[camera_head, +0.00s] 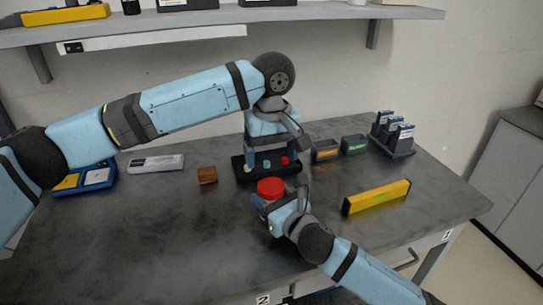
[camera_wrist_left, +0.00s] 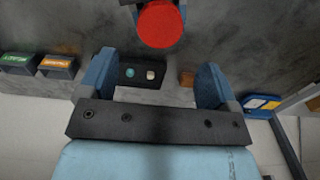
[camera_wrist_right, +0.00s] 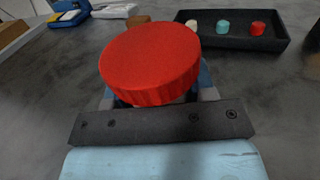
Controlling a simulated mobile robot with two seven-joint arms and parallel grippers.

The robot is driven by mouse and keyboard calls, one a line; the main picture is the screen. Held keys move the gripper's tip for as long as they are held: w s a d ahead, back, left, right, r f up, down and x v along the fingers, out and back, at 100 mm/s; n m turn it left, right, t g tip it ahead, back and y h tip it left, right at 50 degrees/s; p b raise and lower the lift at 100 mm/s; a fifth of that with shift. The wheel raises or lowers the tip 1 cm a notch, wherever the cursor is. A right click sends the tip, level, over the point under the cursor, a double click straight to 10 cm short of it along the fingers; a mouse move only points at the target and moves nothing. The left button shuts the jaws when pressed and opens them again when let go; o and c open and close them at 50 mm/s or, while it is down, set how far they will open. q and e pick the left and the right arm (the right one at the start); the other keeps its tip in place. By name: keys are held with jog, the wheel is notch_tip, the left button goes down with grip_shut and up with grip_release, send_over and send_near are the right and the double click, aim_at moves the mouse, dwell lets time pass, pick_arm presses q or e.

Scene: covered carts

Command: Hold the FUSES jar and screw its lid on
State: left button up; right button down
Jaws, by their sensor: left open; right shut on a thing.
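A wide red lid (camera_head: 271,188) sits level at my right gripper (camera_head: 279,201), in the middle of the table. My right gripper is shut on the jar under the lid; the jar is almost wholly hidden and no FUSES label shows. In the right wrist view the lid (camera_wrist_right: 150,62) fills the middle and covers most of the fingers. I cannot tell whether it is threaded on. My left gripper (camera_head: 273,150) is open and empty, pointing down above the black tray, behind the lid. The lid also shows at the top of the left wrist view (camera_wrist_left: 161,24).
The black tray (camera_wrist_right: 228,41) holds small cream, teal and red pieces. A brown block (camera_head: 207,175), two labelled bins (camera_head: 326,150), a yellow bar (camera_head: 377,197), a dark rack (camera_head: 392,138) and a blue case (camera_head: 97,177) stand around. The table's front left is clear.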

aim_at(271, 186)
pick_arm(q)
jog(key=shift+f, duration=4)
jog(key=c, duration=0.9)
jog(key=o, duration=1)
jog(key=shift+r, duration=0.1)
jog(key=shift+r, duration=2.2)
jog(key=shift+c, duration=0.5)
